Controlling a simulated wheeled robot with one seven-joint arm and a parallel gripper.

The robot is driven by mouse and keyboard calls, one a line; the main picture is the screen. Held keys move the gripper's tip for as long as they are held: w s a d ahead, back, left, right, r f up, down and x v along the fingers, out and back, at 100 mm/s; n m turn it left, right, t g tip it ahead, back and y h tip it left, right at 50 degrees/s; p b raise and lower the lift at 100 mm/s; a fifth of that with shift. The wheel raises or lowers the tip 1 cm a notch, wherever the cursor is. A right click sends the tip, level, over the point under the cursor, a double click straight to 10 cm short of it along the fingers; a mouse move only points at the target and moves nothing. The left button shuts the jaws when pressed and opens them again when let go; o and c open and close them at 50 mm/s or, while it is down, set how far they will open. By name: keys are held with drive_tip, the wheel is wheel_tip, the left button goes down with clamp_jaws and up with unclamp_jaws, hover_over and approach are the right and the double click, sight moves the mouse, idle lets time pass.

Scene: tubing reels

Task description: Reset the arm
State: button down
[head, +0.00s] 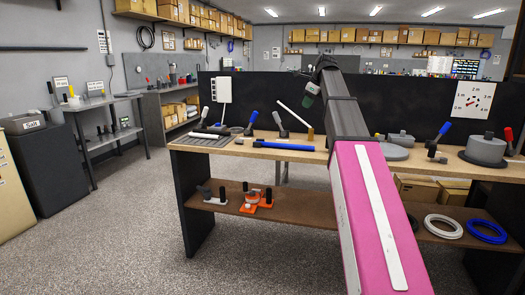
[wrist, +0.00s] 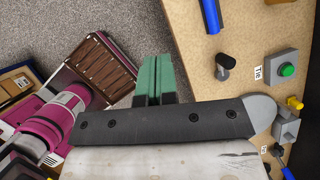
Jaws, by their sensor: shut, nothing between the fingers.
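My arm, pink and dark grey in the head view, reaches up and forward over the wooden workbench (head: 258,150). My gripper (head: 309,98) is at its far end, above the bench and in front of the black back panel. In the wrist view my gripper (wrist: 154,60) shows two green fingers side by side, closed together with nothing between them. They point past the bench's edge (wrist: 190,55), over the grey floor. The fingers touch nothing that I can see.
On the bench lie a blue tube (head: 282,146) and a grey reel (head: 485,150). In the wrist view a green push-button box (wrist: 283,68) and a black knob (wrist: 225,62) stand right of my gripper. White (head: 443,227) and blue (head: 487,232) coils lie on the lower shelf. Floor at left is clear.

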drive_tip(key=s+f+n+h, duration=0.1)
drive_tip(key=s+f+n, duration=0.2)
drive_tip(key=f, duration=0.8)
drive_tip(key=s+f+n+g, duration=0.1)
drive_tip(key=s+f+n, duration=0.25)
drive_tip(key=f, duration=0.65)
drive_tip(key=s+f+n+h, duration=0.1)
drive_tip(key=s+f+n, duration=0.25)
drive_tip(key=f, duration=0.75)
drive_tip(key=s+f+n+g+h, duration=0.1)
drive_tip(key=s+f+n+g, duration=0.1)
drive_tip(key=s+f+n, duration=1.1)
drive_tip(key=s+f, duration=0.8)
drive_tip(key=f, duration=0.2)
drive_tip(key=shift+h, duration=0.4)
drive_tip(key=shift+w+a, duration=0.1)
drive_tip(key=shift+w, duration=0.05)
